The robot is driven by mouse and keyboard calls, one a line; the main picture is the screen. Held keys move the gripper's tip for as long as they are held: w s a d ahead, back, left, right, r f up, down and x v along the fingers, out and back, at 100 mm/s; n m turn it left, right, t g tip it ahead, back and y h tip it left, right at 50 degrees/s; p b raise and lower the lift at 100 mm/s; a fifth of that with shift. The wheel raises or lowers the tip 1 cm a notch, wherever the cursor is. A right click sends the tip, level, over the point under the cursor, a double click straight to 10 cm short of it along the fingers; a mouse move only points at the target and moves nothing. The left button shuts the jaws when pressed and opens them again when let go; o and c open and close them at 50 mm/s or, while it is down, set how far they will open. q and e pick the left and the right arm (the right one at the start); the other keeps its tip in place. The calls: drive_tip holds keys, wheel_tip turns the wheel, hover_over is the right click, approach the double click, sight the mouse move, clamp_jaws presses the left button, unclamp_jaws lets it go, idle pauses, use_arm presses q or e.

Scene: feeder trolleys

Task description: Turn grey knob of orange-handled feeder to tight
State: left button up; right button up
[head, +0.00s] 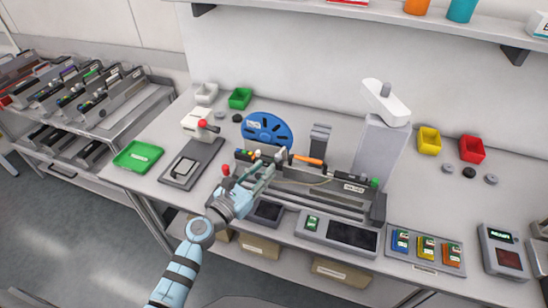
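The orange-handled feeder (325,183) lies in a dark grey holder on the bench. Its orange handle (310,161) shows on top, and a blue reel (267,130) stands behind its left end. Small coloured parts show at its left end, and a green part at its right end. My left gripper (267,171) is at the feeder's left part, with its fingers over or against it. I cannot tell whether the fingers touch it or how far apart they are. The grey knob cannot be made out and may be hidden by the fingers. My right gripper is not in view.
A grey post with a white head (385,103) stands right of the feeder. A red-knobbed device (200,125) and a green tray (138,156) are to the left. Yellow (429,140) and red bins (472,149) stand at the back right. A trolley of feeders (115,125) is far left.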

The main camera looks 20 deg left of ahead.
sight(276, 158)
use_arm(q)
drive_tip(key=x, duration=0.5)
drive_tip(key=shift+w+f+b, duration=0.15)
drive_tip(key=shift+w+b, duration=0.2)
drive_tip(key=shift+s, duration=0.1)
clamp_jaws()
